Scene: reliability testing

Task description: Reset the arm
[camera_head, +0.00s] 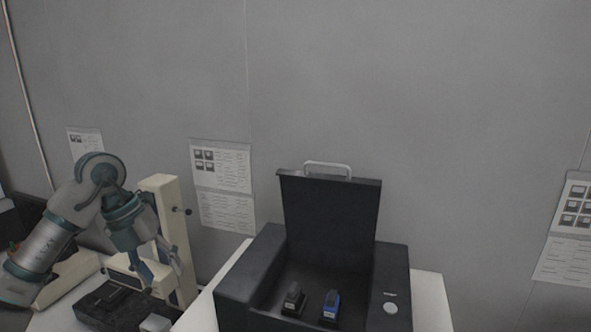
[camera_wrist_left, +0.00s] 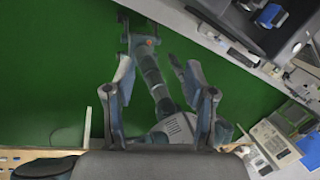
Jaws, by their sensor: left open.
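My left arm comes in from the left in the head view, bent at the elbow. My left gripper (camera_head: 160,266) points down in front of a cream stand (camera_head: 172,225), its fingers apart with nothing between them. Whether it touches the stand cannot be told. In the left wrist view the left gripper (camera_wrist_left: 152,66) shows two spread fingers high over the green floor (camera_wrist_left: 60,60).
A black box (camera_head: 248,277) with its lid (camera_head: 330,215) raised stands on a white table (camera_head: 432,298). A dark block (camera_head: 293,299) and a blue block (camera_head: 331,304) are inside. A dark device (camera_head: 112,307) lies below the gripper. Printed sheets (camera_head: 222,178) hang on the grey wall.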

